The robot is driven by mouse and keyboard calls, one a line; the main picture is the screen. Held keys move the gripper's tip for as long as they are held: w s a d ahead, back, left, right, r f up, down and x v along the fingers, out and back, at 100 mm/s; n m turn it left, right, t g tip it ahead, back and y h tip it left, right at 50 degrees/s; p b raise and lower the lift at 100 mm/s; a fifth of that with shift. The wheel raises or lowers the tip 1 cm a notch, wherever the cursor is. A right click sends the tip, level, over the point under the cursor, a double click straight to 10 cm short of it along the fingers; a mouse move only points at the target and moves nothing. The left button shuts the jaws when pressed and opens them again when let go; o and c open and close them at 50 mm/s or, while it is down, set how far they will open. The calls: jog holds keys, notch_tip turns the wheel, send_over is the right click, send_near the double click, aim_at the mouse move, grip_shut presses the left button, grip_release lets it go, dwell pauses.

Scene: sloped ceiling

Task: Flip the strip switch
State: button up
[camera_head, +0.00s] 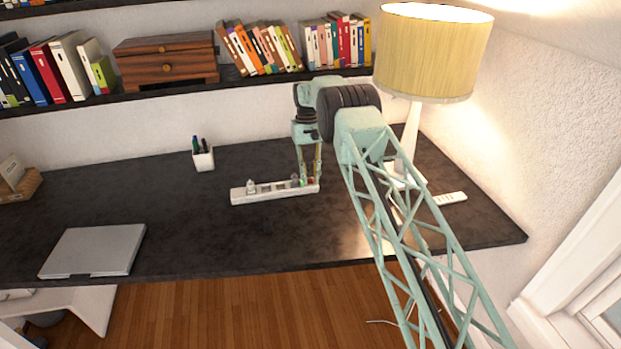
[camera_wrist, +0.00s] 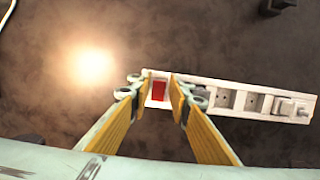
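A white power strip (camera_head: 262,195) lies on the dark desk in the head view, near the middle. In the wrist view the strip (camera_wrist: 212,97) runs from the centre to the right, with several sockets and a plug in its far right end. Its red switch (camera_wrist: 159,90) is at the left end. My gripper (camera_wrist: 160,82) is over that end, its two yellow fingers apart, one on each side of the red switch, with nothing held between them. In the head view my gripper (camera_head: 311,180) points down at the strip's right end. Whether the fingertips touch the strip cannot be told.
A lit lamp (camera_head: 432,55) stands right of my arm, with a white remote-like object (camera_head: 450,198) beside it. A pen cup (camera_head: 203,158) is behind the strip. A closed laptop (camera_head: 93,250) lies at left. A bookshelf (camera_head: 190,88) hangs above. The desk around the laptop is clear.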

aim_at(309, 179)
jog(key=shift+r, duration=0.15)
jog(key=v, duration=1.1)
jog(key=shift+r, duration=0.3)
jog(key=shift+w+r, duration=0.1)
jog(key=shift+r, duration=0.05)
dwell(0.4)
